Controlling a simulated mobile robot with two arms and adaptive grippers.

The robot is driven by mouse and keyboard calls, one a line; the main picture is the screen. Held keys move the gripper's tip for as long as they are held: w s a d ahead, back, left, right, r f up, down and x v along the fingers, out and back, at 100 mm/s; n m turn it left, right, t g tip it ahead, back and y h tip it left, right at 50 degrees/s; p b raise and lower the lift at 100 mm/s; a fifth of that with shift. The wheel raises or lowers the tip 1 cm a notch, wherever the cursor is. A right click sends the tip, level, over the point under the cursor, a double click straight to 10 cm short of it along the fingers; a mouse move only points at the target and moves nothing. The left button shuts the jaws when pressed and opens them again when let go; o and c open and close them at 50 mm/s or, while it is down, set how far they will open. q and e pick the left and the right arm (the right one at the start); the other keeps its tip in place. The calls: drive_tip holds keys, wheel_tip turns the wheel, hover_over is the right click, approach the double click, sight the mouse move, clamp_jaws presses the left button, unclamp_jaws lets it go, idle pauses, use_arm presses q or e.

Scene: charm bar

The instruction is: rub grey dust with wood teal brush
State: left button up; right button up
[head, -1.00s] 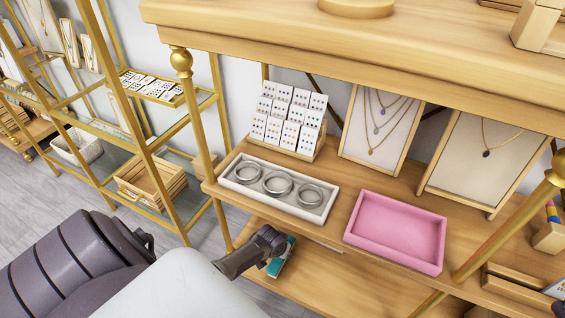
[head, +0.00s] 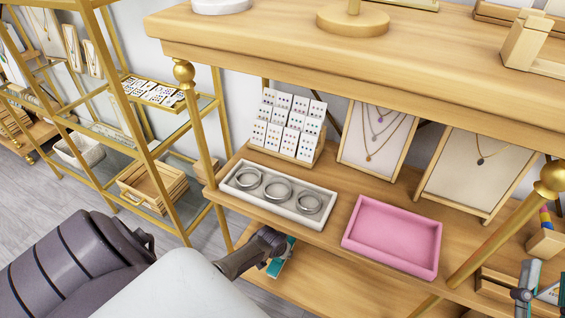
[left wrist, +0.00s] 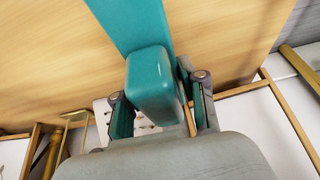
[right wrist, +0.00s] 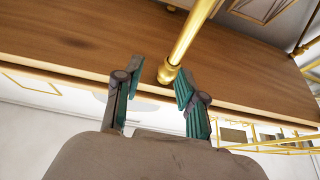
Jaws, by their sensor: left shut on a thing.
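My left gripper (head: 276,254) is at the front edge of the shelf unit, low in the head view. It is shut on the teal brush (left wrist: 153,85), whose teal block and strip fill the space between the fingers in the left wrist view. In the head view only a small teal part (head: 278,268) shows by the fingers. My right gripper (right wrist: 160,75) is open and empty, with a gold post beyond its fingers. It also shows at the lower right of the head view (head: 524,290). I cannot make out any grey dust.
On the middle shelf are a white tray (head: 229,190) of silver bangles, a pink tray (head: 392,231), an earring card stand (head: 290,125) and necklace boards (head: 376,140). The wooden top (head: 400,60) overhangs them. Gold posts (head: 520,225) stand at the front corners.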

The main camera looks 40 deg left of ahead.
use_arm(q)
drive_tip(key=shift+r+p, duration=0.55)
drive_tip(key=shift+r, duration=0.1)
drive_tip(key=shift+r+p, duration=0.85)
drive_tip(key=shift+p, duration=0.05)
drive_tip(key=shift+r, duration=0.25)
drive_tip(key=shift+r+p, duration=0.5)
drive_tip(key=shift+p, duration=0.25)
use_arm(e)
drive_tip(key=s+d+f+g+h, duration=0.1)
drive_tip(key=d+f+g+h, duration=0.1)
drive_tip(key=f+g, duration=0.4)
drive_tip(key=s+d+f+g+h, duration=0.1)
drive_tip(key=s+f+g+h, duration=0.1)
drive_tip(key=f+g, duration=0.4)
wheel_tip(320, 180, down, 5)
drive_tip(key=shift+s+d+f+m, duration=0.2)
drive_tip(key=shift+s+d+m, duration=0.1)
drive_tip(key=shift+d, duration=0.1)
